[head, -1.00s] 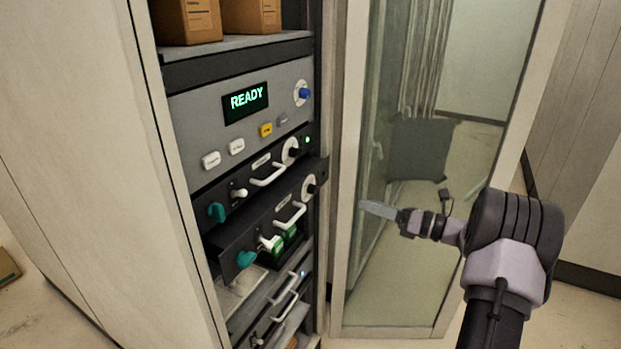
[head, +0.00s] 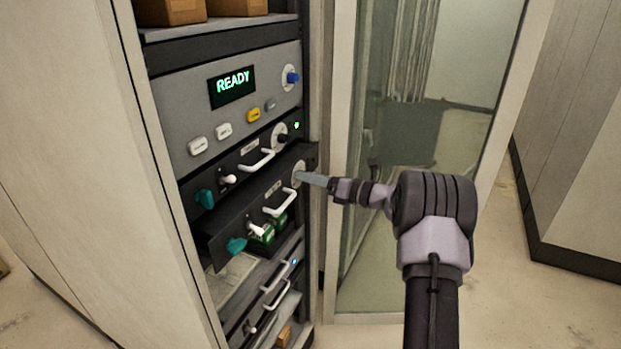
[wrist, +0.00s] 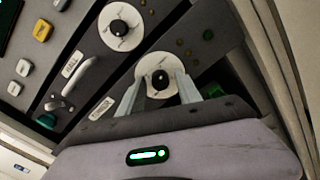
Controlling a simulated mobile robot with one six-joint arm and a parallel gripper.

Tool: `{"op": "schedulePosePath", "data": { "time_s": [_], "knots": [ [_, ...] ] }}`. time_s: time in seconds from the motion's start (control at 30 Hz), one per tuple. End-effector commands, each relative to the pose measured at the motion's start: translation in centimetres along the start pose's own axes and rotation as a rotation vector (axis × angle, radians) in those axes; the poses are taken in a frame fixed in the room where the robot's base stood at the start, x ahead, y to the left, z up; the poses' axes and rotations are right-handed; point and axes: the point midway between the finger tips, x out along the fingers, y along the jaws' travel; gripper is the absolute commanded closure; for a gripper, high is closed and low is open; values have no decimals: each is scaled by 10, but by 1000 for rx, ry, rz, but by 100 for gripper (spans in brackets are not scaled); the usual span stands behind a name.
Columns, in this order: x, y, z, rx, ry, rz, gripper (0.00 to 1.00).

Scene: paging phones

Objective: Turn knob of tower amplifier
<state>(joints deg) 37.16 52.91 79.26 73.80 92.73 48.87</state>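The tower amplifier (head: 248,213) is the lower dark unit in the rack, pulled out somewhat. Its label (wrist: 102,108) seems to read TOWER in the wrist view. Its knob (wrist: 160,81) is black on a round white dial. In the head view my gripper's fingertips (head: 302,177) cover the knob and part of the dial (head: 298,167). In the wrist view my gripper (wrist: 159,78) is open, one finger on each side of the knob, with a gap visible on both sides. I cannot tell whether the fingertips touch the dial.
The hall amplifier, with a similar knob (wrist: 120,28), sits just above. A grey panel (head: 215,118) with a READY display (head: 232,86) and blue knob (head: 293,78) is higher. An open glass door (head: 400,230) stands right of the rack, behind my arm.

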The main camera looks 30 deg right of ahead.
Motion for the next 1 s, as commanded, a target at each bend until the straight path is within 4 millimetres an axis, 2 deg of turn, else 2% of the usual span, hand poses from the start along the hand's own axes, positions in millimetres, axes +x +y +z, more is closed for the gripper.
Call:
{"op": "schedulePosePath", "data": {
  "time_s": [0.03, 0.17, 0.2, 0.57, 1.0],
  "knots": [
    [0, 0, 0, 0, 0, 0, 72],
    [0, 0, 0, 0, 0, 0, 97],
    [0, 0, 0, 0, 0, 0, 100],
    [0, -1, -2, -46, -1, 1, 100],
    [0, -2, -5, -391, -12, 6, 100]
  ]
}}
